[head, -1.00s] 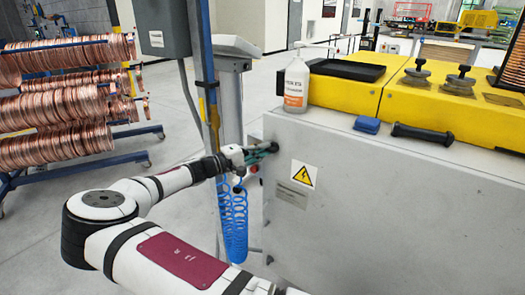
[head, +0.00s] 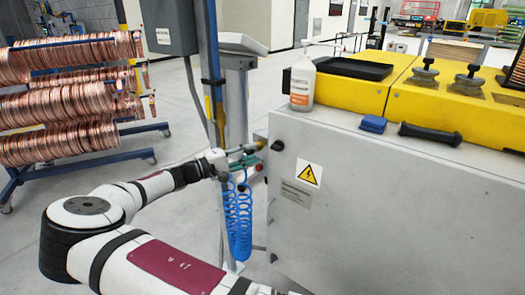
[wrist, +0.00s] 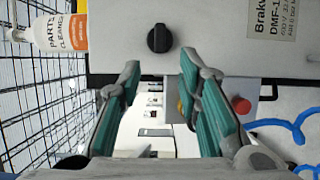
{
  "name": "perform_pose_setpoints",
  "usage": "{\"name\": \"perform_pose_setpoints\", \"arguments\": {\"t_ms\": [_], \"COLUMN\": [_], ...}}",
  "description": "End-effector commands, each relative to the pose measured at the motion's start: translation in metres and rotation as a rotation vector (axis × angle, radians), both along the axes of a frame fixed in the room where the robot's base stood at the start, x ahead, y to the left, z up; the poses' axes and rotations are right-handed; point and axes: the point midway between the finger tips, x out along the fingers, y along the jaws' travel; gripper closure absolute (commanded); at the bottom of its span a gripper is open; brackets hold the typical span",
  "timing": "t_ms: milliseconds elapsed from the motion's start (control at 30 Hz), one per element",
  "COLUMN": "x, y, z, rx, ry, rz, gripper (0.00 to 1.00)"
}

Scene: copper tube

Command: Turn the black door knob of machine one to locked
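The black door knob (head: 277,145) sits on the upper left of the grey machine's (head: 370,200) side panel. In the wrist view the knob (wrist: 159,39) is in plain sight, its grip ridge running up and down the picture. My gripper (head: 254,154) is left of the knob and apart from it in the head view. In the wrist view its teal-padded fingers (wrist: 158,80) are open and empty, with the knob beyond the gap between their tips. I cannot read any locked or unlocked marking.
A red button (wrist: 241,105) sits close beside one finger in the wrist view. A blue coiled hose (head: 238,220) and a post (head: 237,105) are close to my arm.

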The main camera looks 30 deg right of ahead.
Motion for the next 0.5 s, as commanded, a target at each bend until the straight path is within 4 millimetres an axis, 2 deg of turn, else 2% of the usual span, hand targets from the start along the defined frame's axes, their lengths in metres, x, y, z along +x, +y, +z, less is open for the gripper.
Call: {"name": "perform_pose_setpoints", "arguments": {"t_ms": [100,200,333,500], "x": [0.001,0.002,0.002,0.002], "y": [0.022,0.035,0.045,0.048], "z": [0.0,0.0,-0.001,-0.001], "rx": [0.001,0.001,0.001,0.001], "ry": [0.0,0.0,0.001,0.001], "rz": [0.003,0.001,-0.001,-0.001], "gripper": [0.68,0.68,0.68,0.68]}}
